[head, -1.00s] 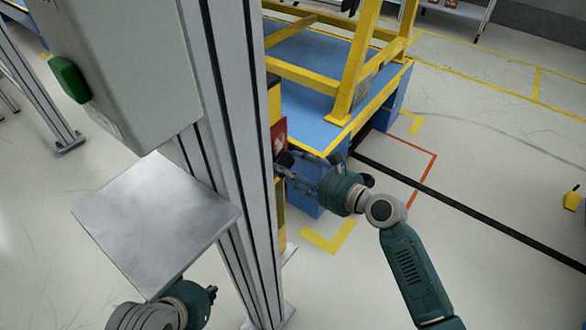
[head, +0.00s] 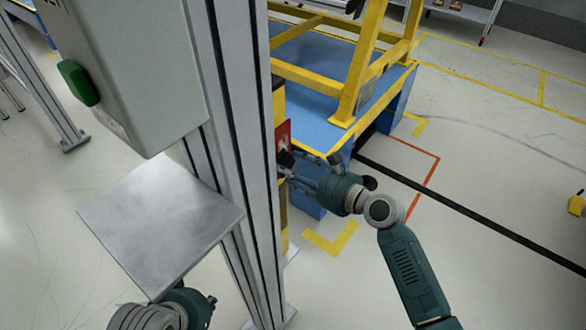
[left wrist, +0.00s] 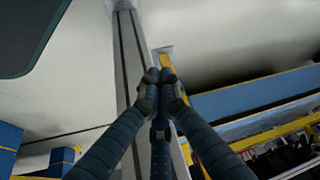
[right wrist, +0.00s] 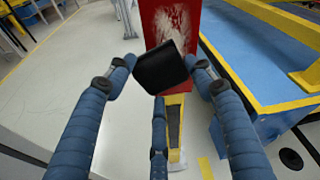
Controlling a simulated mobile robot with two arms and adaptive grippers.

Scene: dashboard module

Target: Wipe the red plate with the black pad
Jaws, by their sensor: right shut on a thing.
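The red plate (head: 283,134) stands upright beside the grey post in the head view, partly hidden by it. In the right wrist view the plate (right wrist: 158,22) carries a whitish smear. My right gripper (head: 291,168) is shut on the black pad (right wrist: 160,68), which it holds in front of the plate's lower part. I cannot tell whether pad and plate touch. The pad (head: 286,158) also shows small in the head view. My left gripper (left wrist: 160,82) has its fingertips together with nothing visible between them. In the head view its fingers are hidden below the metal shelf.
The grey post (head: 235,150) stands close to the plate's left. It bears a grey box (head: 140,80) with a green button and a flat metal shelf (head: 160,225). A blue platform with a yellow frame (head: 345,95) is behind the plate. The floor at right is open.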

